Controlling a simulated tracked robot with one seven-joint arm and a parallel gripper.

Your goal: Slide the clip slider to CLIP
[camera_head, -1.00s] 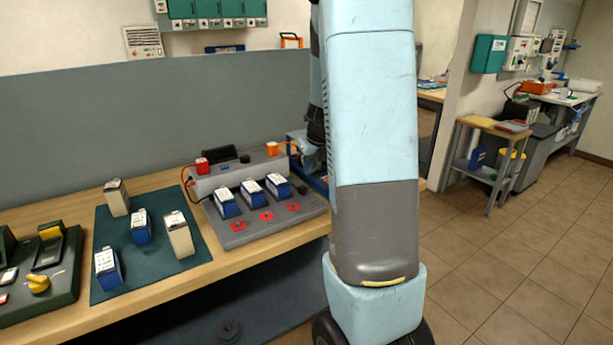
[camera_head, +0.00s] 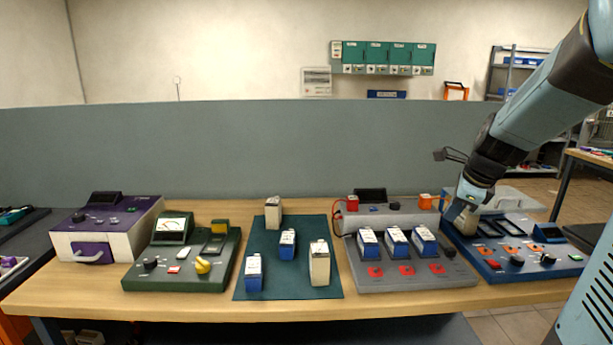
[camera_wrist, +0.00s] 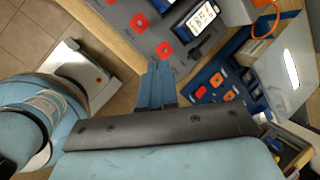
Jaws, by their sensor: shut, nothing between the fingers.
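My gripper (camera_head: 460,222) is over the gap between the grey panel and the blue device, near the back. In the wrist view my gripper (camera_wrist: 160,68) has its blue fingers together and empty, with the black part (camera_wrist: 208,42) beyond them.
A blue device (camera_head: 520,262) with orange markers and black knobs stands right of the panel. A dark green mat (camera_head: 290,285) with several cells lies left. Further left are a green tester (camera_head: 180,265) and a purple-white box (camera_head: 100,230). The bench's front edge is clear.

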